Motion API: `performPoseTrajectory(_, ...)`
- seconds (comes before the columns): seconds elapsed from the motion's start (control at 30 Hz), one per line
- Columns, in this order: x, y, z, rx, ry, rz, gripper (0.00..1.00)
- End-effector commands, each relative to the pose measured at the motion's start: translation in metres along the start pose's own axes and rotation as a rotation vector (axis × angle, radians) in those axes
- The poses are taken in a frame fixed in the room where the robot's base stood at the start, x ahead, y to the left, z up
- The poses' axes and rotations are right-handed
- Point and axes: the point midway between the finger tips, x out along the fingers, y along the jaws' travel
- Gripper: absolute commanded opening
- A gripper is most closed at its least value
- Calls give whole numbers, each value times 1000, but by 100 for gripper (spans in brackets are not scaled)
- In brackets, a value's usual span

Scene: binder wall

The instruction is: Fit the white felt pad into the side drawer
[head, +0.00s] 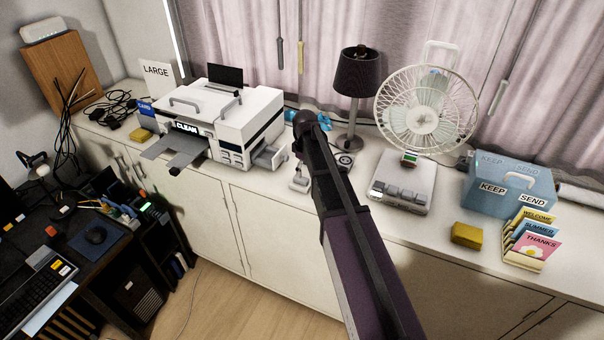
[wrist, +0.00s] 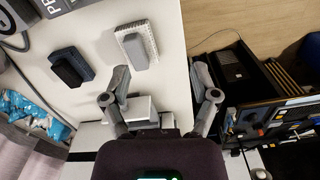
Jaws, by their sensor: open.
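The white felt pad (wrist: 151,40), a pale slab with a grey block on top, lies flat on the cabinet top in the wrist view, above and left of my gripper's fingers. It seems to show as a small pale piece left of my arm in the head view (head: 299,184). My gripper (wrist: 160,72) is open and empty, its fingers spread apart and clear of the pad. The side drawer (head: 271,158) stands pulled out from the printer's right side. A white box-like part, likely this drawer (wrist: 140,108), shows between my fingers in the wrist view. My arm hides part of this area.
A dark pad (wrist: 71,67) lies beside the white one. The printer (head: 228,115) is left of my arm. The lamp (head: 357,80), fan (head: 427,110) and scale (head: 402,190) stand to the right. The cabinet's front edge drops to the floor.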

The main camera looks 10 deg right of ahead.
Motion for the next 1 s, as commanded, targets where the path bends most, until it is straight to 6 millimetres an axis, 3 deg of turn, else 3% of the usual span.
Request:
performPoseTrajectory(0.03, -16, 13, -14, -36, 0, 0, 77)
performPoseTrajectory(0.3, -35, 38, -38, -170, 0, 0, 77)
performPoseTrajectory(0.77, -34, 39, -39, -183, 0, 0, 77)
performPoseTrajectory(1.0, -24, 39, -39, -182, 0, 0, 77)
